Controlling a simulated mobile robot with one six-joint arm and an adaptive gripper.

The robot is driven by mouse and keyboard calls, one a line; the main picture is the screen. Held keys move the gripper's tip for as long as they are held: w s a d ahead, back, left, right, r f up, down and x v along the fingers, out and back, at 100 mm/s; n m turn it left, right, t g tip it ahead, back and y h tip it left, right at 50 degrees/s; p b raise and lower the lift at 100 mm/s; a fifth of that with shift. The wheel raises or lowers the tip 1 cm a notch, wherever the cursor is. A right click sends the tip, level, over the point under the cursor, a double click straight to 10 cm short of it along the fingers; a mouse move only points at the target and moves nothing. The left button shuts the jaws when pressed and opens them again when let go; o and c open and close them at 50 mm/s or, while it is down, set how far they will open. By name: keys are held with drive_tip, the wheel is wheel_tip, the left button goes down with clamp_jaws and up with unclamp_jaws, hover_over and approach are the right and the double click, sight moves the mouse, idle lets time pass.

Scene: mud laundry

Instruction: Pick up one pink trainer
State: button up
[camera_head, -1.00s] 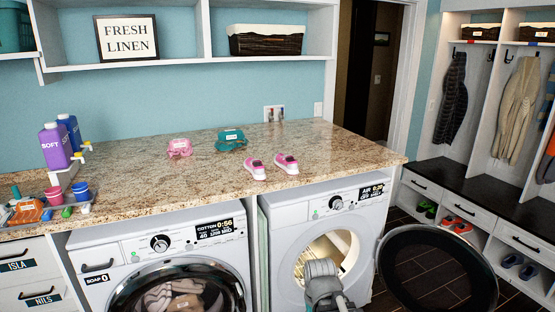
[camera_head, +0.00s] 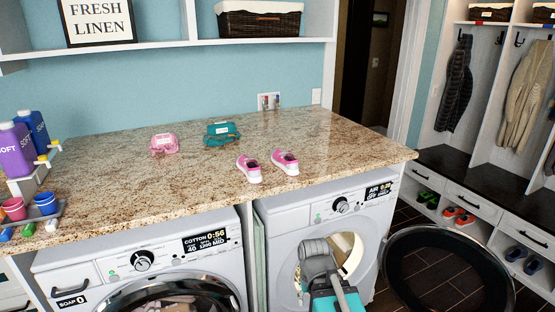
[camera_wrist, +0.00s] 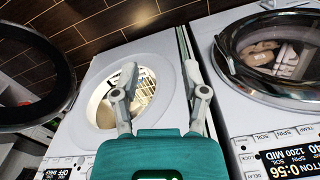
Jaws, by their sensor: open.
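Two pink trainers with white soles stand side by side on the granite counter in the head view, the left trainer (camera_head: 249,168) and the right trainer (camera_head: 286,161). Both sit near the counter's front edge, above the right-hand machine. My gripper shows in the wrist view (camera_wrist: 162,85), open and empty, with its two fingers spread in front of the machines. In the head view my arm is low in front of the right machine's open door, below the counter and apart from the trainers. Its fingertips cannot be made out there.
A pink pack (camera_head: 164,145) and a teal pack (camera_head: 221,134) lie behind and left of the trainers on the counter (camera_head: 350,150). Detergent bottles (camera_head: 17,150) and cups stand at the left. The open round door (camera_head: 447,275) juts out at right.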

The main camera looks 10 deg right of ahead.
drive_tip(key=shift+w+d, duration=0.1)
drive_tip(key=shift+d, duration=0.35)
drive_tip(key=o, duration=0.3)
drive_tip(key=shift+w+r, duration=0.1)
drive_tip(key=shift+o, duration=1.1)
drive_tip(key=shift+w+r, duration=0.15)
drive_tip(key=shift+w, duration=0.1)
drive_tip(key=shift+o, duration=0.4)
drive_tip(key=w+r+n+t+y+p, duration=0.1)
drive_tip(key=w+r+p, duration=0.3)
drive_tip(key=w, duration=0.4)
drive_tip(key=w+r+n+t+y+p, duration=0.2)
drive_tip(key=w+r, duration=0.4)
drive_tip(key=w, duration=0.3)
drive_tip(key=shift+w+a+r+t+y+p, duration=0.3)
drive_tip(key=shift+t+y+p, duration=0.3)
drive_tip(key=shift+t+p, duration=0.45)
drive_tip(key=w+d+r+t+p, duration=0.3)
drive_tip(key=w+r, duration=0.4)
drive_tip(key=w, duration=0.1)
drive_tip(key=w+d+r+n+t+p, duration=0.1)
drive_tip(key=w+d+r+t+p, duration=0.1)
drive_tip(key=w+d+r+t, duration=0.2)
drive_tip(key=w+r, duration=0.3)
drive_tip(key=w, duration=0.1)
drive_tip(key=shift+r+y+p, duration=0.2)
drive_tip(key=shift+y+p, duration=0.2)
drive_tip(key=shift+w+t, duration=0.1)
drive_tip(key=shift+t, duration=0.15)
